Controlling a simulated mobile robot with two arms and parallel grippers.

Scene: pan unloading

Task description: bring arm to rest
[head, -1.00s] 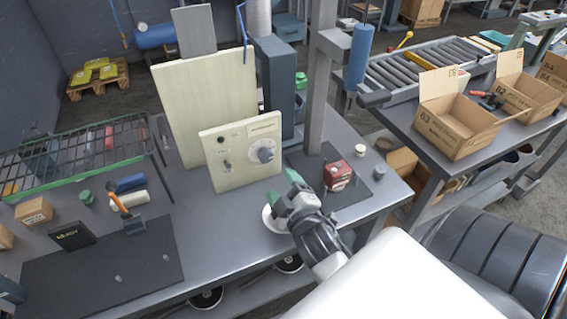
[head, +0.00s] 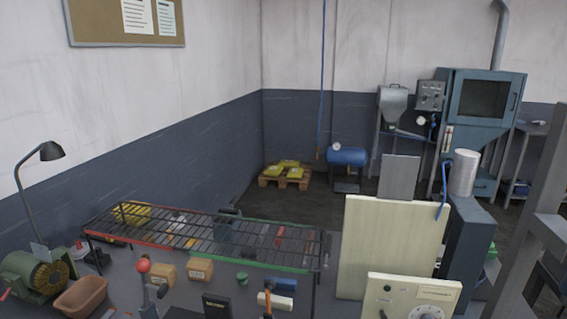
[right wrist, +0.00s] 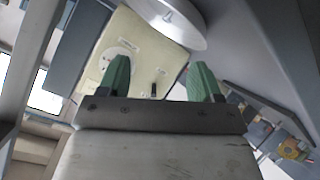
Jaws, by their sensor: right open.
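My right gripper (right wrist: 158,85) shows in the right wrist view with its two green fingertips apart and nothing between them. Beyond the fingers is the cream control panel (right wrist: 135,50) with a dial, and a pale round disc (right wrist: 175,20) is close at the top. Neither of my arms shows in the head view now. The same cream panel (head: 405,295) is at the bottom right of the head view. My left gripper is not in any view.
A wire rack (head: 200,238) stands over the bench at the lower left, with small boxes (head: 200,269) below it. A tall cream board (head: 390,245) and a grey post (head: 540,220) stand at the right. A green motor (head: 35,275) and a brown bin (head: 82,297) are at far left.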

